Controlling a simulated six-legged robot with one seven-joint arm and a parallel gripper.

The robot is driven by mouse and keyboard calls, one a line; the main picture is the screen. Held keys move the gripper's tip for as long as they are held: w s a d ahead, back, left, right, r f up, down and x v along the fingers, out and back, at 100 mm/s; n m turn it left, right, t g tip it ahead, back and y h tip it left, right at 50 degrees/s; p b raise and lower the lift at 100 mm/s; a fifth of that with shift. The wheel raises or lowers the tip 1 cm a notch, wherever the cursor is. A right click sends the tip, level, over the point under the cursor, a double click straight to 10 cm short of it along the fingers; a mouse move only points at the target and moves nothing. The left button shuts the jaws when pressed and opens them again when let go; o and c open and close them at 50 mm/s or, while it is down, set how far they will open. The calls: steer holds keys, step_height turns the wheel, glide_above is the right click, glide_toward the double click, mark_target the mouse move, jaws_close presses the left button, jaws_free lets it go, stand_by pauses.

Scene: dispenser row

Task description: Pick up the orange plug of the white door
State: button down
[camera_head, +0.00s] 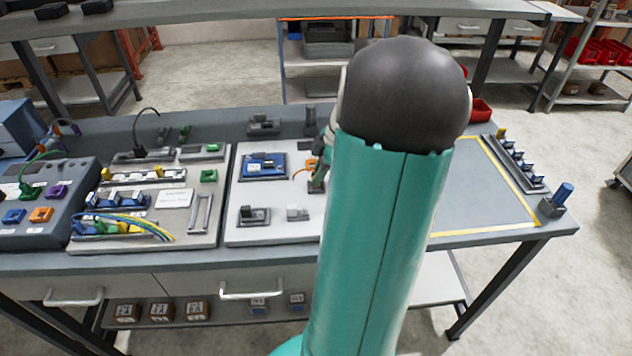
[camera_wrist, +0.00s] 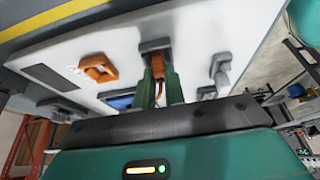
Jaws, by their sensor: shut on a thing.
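The white door (camera_head: 283,224) is a white panel lying on the bench in the head view; it fills much of the wrist view (camera_wrist: 120,45). My gripper (camera_wrist: 160,92) has green fingers shut on the orange plug (camera_wrist: 157,67), which shows between them. The plug's far end meets a dark grey holder (camera_wrist: 154,45) on the panel; I cannot tell whether it is still seated.
An orange bracket (camera_wrist: 99,68) and a grey fitting (camera_wrist: 221,72) stand on the panel on either side of my gripper. A blue module (camera_head: 263,166) is left of it. Another panel (camera_head: 208,237) with cables lies further left. A yellow-outlined area (camera_head: 470,200) to the right looks clear.

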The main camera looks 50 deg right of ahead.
steer(key=shift+r, duration=0.1)
steer(key=shift+r, duration=0.45)
step_height(320, 180, up, 2)
steer(key=shift+r, duration=0.2)
steer(key=s+a+r, duration=0.6)
steer(key=a+r, duration=0.3)
steer(key=a, duration=0.3)
steer(key=shift+a+r, duration=0.3)
steer(key=shift+a, duration=0.05)
steer(key=shift+r, duration=1.1)
step_height(320, 180, up, 3)
steer(key=shift+f, duration=0.1)
stand_by(0.4)
